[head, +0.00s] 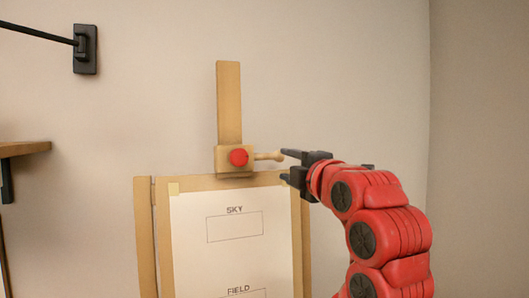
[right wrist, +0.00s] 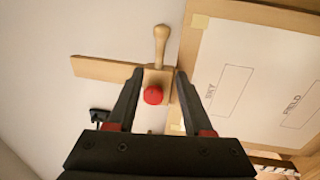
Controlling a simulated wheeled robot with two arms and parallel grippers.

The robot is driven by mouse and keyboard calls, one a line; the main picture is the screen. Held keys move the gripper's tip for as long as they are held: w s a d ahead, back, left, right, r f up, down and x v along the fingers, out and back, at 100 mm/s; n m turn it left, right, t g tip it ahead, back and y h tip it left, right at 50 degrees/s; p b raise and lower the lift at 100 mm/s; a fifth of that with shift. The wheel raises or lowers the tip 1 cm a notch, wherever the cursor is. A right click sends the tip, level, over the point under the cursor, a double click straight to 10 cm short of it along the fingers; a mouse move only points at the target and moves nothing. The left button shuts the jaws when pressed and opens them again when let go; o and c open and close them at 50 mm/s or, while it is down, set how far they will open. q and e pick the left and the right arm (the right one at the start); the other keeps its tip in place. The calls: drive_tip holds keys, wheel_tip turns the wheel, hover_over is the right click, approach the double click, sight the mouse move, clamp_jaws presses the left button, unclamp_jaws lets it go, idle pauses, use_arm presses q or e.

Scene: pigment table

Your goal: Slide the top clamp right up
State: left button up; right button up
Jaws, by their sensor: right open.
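The top clamp (head: 222,160) is a wooden block with a red knob (head: 238,157) and a pale wooden handle (head: 268,156) sticking out to the right. It sits low on the upright wooden mast (head: 229,100), at the top edge of the easel board. My right gripper (head: 289,167) is open and empty, just right of the handle's end. In the right wrist view the clamp (right wrist: 158,76) and its red knob (right wrist: 153,95) appear between the two open fingers (right wrist: 156,85), and the handle (right wrist: 161,42) points up. I cannot tell if a finger touches it. My left gripper is out of view.
A white sheet (head: 232,262) marked SKY and FIELD lies on the easel board (head: 145,235) below the clamp. A wooden shelf (head: 22,149) and a black wall bracket (head: 85,49) are at the left. The wall around the mast is clear.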

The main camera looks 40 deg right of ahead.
sight(267, 156)
drive_tip(key=p+x, duration=0.5)
drive_tip(key=x, duration=0.7)
drive_tip(key=shift+w+d+r+p, duration=0.1)
drive_tip(key=shift+w+p, duration=0.2)
drive_tip(key=shift+p, duration=0.05)
drive_tip(key=shift+w, duration=0.2)
clamp_jaws()
idle(0.5)
